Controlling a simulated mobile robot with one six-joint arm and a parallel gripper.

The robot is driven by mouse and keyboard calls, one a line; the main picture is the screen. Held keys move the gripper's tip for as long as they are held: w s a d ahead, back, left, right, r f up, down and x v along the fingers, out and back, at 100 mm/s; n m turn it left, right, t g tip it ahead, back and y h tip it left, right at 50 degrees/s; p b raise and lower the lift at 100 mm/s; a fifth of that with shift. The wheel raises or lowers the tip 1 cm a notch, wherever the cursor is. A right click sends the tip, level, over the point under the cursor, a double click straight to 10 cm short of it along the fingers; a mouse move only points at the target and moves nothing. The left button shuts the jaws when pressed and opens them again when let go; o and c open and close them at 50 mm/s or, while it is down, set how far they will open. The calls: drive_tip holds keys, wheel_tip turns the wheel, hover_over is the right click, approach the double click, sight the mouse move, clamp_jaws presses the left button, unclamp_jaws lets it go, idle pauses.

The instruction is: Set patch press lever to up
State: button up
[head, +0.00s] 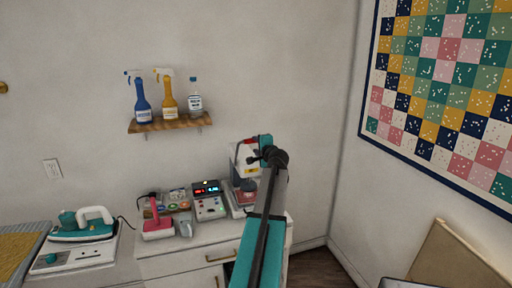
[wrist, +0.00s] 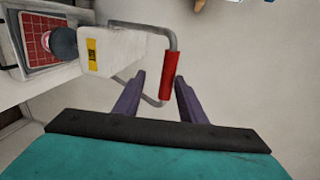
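The patch press (wrist: 108,50) is at the upper left of the wrist view, with a pale head, a yellow label and a red gridded pad (wrist: 42,38). Its lever is a grey bent bar with a red grip (wrist: 169,74). My gripper (wrist: 160,76) is open, its two dark fingers apart. In that view the red grip shows between the fingertips, nearer the right one; contact cannot be told. In the head view the press (head: 246,162) stands at the right end of the cabinet, partly hidden by my arm. The gripper's fingers are not clear there.
Left of the press are a device with lit displays (head: 208,200), a pink-red tool (head: 157,224) and an iron (head: 83,226). A shelf (head: 170,124) with several bottles hangs above. Bare wall lies behind, and a quilt (head: 445,90) hangs at right.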

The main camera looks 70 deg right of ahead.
drive_tip(key=s+a+r+p, duration=0.3)
drive_tip(key=s+a+r, duration=0.1)
drive_tip(key=a+r, duration=0.2)
drive_tip(key=shift+r, duration=0.45)
idle(1.3)
drive_tip(key=shift+s+a, duration=0.15)
drive_tip(key=shift+s, duration=0.05)
idle(0.5)
drive_tip(key=b+v, duration=0.5)
drive_tip(key=v, duration=0.8)
drive_tip(key=shift+s+a, duration=0.2)
drive_tip(key=shift+a, duration=0.05)
idle(0.3)
